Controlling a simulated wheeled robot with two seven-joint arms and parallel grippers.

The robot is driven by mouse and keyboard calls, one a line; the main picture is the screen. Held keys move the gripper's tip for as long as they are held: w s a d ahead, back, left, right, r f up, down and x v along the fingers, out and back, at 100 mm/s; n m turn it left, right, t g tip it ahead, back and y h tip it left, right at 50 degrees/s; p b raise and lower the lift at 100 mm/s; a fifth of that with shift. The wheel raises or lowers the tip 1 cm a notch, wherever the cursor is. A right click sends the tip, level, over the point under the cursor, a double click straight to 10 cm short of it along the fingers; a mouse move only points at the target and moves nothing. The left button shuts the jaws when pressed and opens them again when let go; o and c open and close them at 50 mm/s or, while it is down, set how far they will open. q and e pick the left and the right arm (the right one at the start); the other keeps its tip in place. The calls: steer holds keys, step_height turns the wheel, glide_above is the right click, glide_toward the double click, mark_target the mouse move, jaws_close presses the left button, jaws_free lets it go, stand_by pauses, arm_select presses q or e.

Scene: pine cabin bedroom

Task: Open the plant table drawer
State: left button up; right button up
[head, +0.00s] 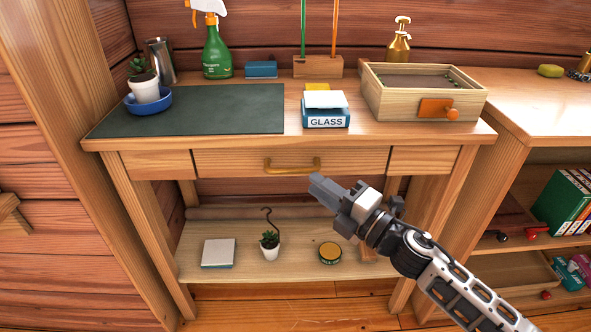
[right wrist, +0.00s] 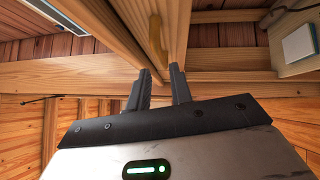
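The plant table (head: 420,130) is a wooden table with a dark green mat (head: 215,112) and a potted succulent (head: 145,85) in a blue saucer on top. Its wide middle drawer (head: 230,163) looks shut, flush between the side panels. The drawer has a brass bar handle (head: 292,168). My right gripper (head: 318,185) is in front of the drawer, just below and right of the handle. In the right wrist view the handle (right wrist: 157,42) is beyond the two fingertips (right wrist: 161,72), which stand a little apart with nothing between them. My left gripper is not in view.
A lower shelf (head: 300,270) holds a white box (head: 218,253), a small potted plant (head: 269,243) and a round tin (head: 330,253). A wooden crate (head: 385,105) and a GLASS box (head: 326,121) stand on the tabletop. A shelf unit (head: 545,120) is at right.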

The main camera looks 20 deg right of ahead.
mark_target(295, 168)
steer(key=x, duration=0.7)
steer(key=shift+d, duration=0.1)
jaws_close()
